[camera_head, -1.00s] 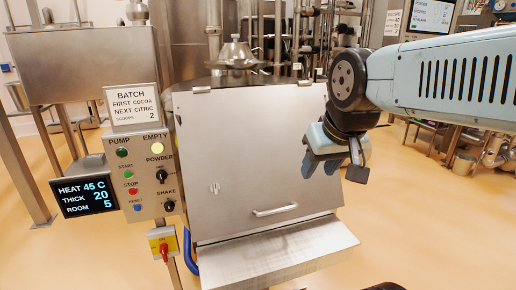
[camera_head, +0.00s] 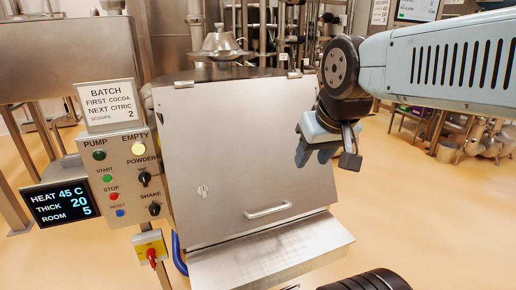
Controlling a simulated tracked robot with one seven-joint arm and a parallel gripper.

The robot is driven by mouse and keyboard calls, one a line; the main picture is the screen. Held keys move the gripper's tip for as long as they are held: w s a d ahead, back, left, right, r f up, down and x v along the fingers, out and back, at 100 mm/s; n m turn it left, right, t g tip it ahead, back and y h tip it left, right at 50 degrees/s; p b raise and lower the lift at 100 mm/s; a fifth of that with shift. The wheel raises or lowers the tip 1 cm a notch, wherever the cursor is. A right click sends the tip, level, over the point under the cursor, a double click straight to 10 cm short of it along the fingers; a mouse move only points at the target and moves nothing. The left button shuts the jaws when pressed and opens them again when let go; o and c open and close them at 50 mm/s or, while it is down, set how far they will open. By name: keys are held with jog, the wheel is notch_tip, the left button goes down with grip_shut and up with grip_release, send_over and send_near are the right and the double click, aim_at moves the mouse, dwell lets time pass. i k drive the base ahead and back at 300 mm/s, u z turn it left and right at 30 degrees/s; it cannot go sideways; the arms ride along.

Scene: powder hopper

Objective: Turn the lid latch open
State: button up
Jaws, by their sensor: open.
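The hopper's steel lid (camera_head: 240,150) is shut, sloping toward me in the middle of the head view. A small latch (camera_head: 203,191) sits on the lid's left side, too small to tell its exact position. A bar handle (camera_head: 268,209) runs along the lid's lower edge. My gripper (camera_head: 326,155) is open and empty, in front of the lid's right edge. It points downward and is well apart from the latch, to its right and higher in the picture.
A control panel (camera_head: 130,180) with buttons and knobs stands left of the lid, with a display (camera_head: 62,202) and a red-yellow switch (camera_head: 151,252) near it. A steel shelf (camera_head: 272,254) juts out below the lid. Open floor lies to the right.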

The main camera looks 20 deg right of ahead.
aim_at(202, 190)
jog(key=z, duration=0.5)
jog(key=i, duration=0.1)
jog(key=u, duration=2.9)
jog(key=i, duration=0.45)
jog(key=u, duration=2)
jog(key=i, duration=0.1)
jog(key=z, duration=3.65)
